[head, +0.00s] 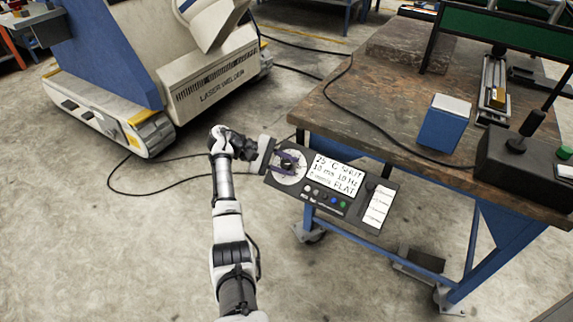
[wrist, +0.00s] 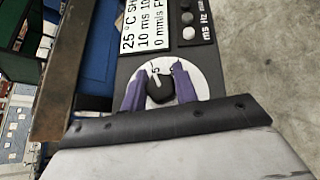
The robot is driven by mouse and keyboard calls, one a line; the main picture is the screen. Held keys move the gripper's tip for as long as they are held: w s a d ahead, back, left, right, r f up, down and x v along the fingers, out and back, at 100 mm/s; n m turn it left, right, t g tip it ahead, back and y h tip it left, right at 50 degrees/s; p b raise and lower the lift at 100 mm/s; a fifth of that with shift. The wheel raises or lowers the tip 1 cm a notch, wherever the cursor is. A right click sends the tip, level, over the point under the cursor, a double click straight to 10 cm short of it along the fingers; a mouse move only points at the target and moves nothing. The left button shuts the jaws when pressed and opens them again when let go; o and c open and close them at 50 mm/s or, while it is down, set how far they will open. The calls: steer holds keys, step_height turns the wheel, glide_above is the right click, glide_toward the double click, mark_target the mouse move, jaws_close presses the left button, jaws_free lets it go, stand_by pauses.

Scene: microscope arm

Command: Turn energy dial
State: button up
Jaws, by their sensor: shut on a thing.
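The energy dial (wrist: 160,87) is a black knob with a pale pointer mark on a round white plate (wrist: 205,84). The plate also shows in the head view (head: 289,178), at the left end of a dark control panel (head: 318,206). My gripper (head: 288,165) reaches the dial from the left. In the wrist view its two purple fingers (wrist: 158,88) stand on either side of the knob and are shut on it. The panel carries a white display (head: 338,174) with black text and a row of small coloured buttons (head: 324,196).
The panel is at the front of a wooden-topped workbench (head: 340,95) with blue legs. A blue box (head: 443,123) and a dark joystick box (head: 520,160) stand on it. A laser welder (head: 210,80) stands behind at left. Black cables lie on the floor.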

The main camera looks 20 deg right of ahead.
steer(key=o, duration=1)
steer(key=v, duration=1.3)
steer(key=shift+w+a+r+b, duration=0.15)
steer(key=shift+a+b, duration=0.2)
